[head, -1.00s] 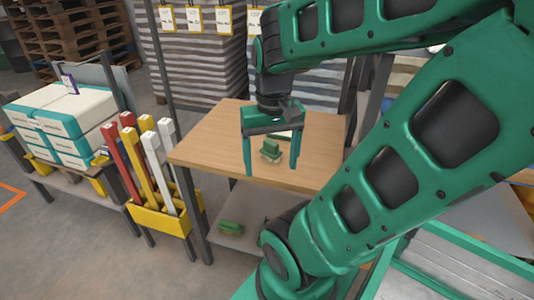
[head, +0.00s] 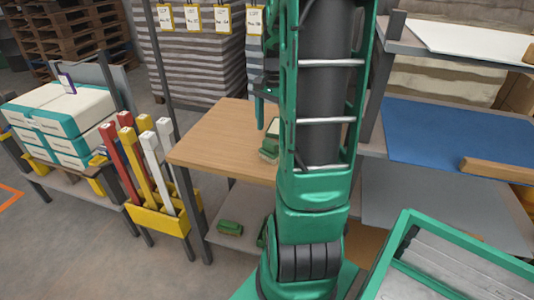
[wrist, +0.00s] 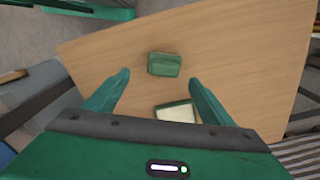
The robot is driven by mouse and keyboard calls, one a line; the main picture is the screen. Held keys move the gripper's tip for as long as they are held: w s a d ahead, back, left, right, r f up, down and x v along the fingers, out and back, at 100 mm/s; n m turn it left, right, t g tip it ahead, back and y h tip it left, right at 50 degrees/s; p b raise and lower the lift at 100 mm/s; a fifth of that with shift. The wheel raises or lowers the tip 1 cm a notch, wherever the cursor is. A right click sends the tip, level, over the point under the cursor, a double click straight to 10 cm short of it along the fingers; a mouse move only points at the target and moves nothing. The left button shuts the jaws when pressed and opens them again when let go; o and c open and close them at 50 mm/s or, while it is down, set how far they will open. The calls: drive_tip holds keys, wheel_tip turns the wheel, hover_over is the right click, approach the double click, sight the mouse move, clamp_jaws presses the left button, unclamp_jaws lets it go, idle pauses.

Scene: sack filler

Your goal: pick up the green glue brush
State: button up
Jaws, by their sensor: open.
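A green block-shaped brush (head: 268,152) lies on the wooden table, partly behind my arm. In the wrist view it (wrist: 164,65) shows whole, green side up, just beyond and between my fingertips. A second green piece with a cream face (wrist: 176,112) lies on the table closer to my palm; a bit of it (head: 273,127) shows in the head view. I cannot tell for sure which is the glue brush. My gripper (wrist: 160,77) is open and empty above the table. In the head view my arm hides most of it; one finger (head: 260,112) shows.
The wooden table (head: 205,142) is otherwise bare where seen. More green brushes (head: 230,227) lie on its lower shelf. A yellow holder (head: 160,220) with red, yellow and white bars stands left. A blue-topped shelf (head: 450,140) and a green-framed bin (head: 440,225) are right.

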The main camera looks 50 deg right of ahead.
sight(271, 142)
drive_tip(key=shift+w+a+f, duration=0.15)
drive_tip(key=shift+w+f, duration=0.05)
drive_tip(key=shift+f, duration=1.5)
drive_tip(key=shift+w+a+f, duration=0.1)
drive_tip(key=shift+w+f, duration=0.05)
drive_tip(key=shift+f, duration=1.55)
drive_tip(key=c, duration=1.3)
